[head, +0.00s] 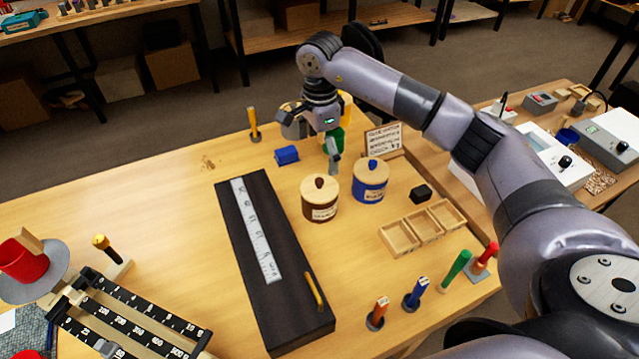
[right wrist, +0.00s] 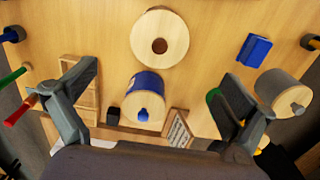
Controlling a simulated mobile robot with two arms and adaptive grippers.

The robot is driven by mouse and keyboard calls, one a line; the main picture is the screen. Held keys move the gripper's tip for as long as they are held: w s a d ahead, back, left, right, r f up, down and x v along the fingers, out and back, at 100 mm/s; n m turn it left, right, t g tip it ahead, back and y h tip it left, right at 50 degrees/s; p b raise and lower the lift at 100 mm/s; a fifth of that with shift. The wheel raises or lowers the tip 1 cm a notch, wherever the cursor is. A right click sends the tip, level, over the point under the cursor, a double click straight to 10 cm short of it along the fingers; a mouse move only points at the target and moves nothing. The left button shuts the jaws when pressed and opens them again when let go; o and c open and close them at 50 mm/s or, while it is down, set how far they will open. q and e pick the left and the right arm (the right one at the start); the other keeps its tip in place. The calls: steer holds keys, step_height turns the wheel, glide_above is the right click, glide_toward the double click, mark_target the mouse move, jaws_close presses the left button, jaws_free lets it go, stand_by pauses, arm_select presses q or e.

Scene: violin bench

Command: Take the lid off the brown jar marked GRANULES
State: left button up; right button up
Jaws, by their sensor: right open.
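The brown jar (head: 320,210) stands upright on the bench, with a pale label on its front that is too small to read surely. Its pale wooden lid (head: 319,187) with a dark brown knob is on it. In the right wrist view the lid (right wrist: 146,40) shows from above, beyond the fingertips. My right gripper (head: 322,148) is open and empty, above the bench and behind the brown jar in the head view. In the right wrist view its spread fingers (right wrist: 158,85) touch no lid. My left gripper is not in view.
A blue lidded jar (head: 369,189) stands close to the right of the brown one. A long black case (head: 300,318) lies to the left. A wooden divided tray (head: 402,238), a black block (head: 421,193) and a blue block (head: 287,155) are nearby.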

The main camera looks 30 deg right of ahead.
mark_target(320, 182)
step_height(320, 182, down, 4)
steer(key=shift+w+p, duration=0.15)
steer(key=shift+p, duration=0.25)
steer(key=shift+f, duration=0.4)
steer(key=f+p, duration=0.1)
steer(key=f, duration=0.1)
steer(key=f+p, duration=0.1)
steer(key=shift+s+a+f, duration=0.1)
steer(key=shift+s+f, duration=0.1)
steer(key=shift+f, duration=0.7)
steer(key=c, duration=1.1)
steer(key=shift+s+r, duration=0.1)
steer(key=shift+s, duration=0.1)
steer(key=c, duration=1)
jaws_close()
